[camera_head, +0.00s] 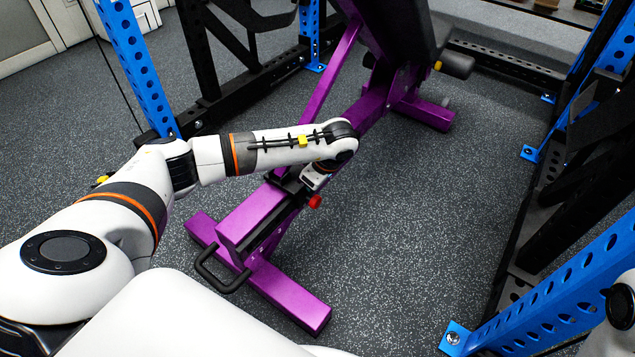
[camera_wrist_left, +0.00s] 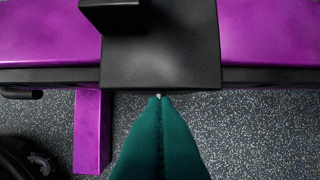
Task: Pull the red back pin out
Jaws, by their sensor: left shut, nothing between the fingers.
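The red pin (camera_head: 315,201) shows in the head view as a small red knob at the side of the black sliding bracket (camera_head: 289,184) on the purple bench frame (camera_head: 258,213). My left wrist is right above the knob, and it hides part of the bracket. In the left wrist view my left gripper (camera_wrist_left: 159,98) is shut and empty, its teal fingertips at the lower edge of the black bracket (camera_wrist_left: 160,60). A small pale metal bit shows at the fingertips. No red shows in that view. My right gripper is not in view.
A black handle (camera_head: 222,280) sticks out at the near end of the bench frame. The bench pad (camera_head: 400,25) rises at the back. Blue rack posts (camera_head: 137,65) stand on both sides. The speckled floor (camera_head: 430,200) right of the bench is clear.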

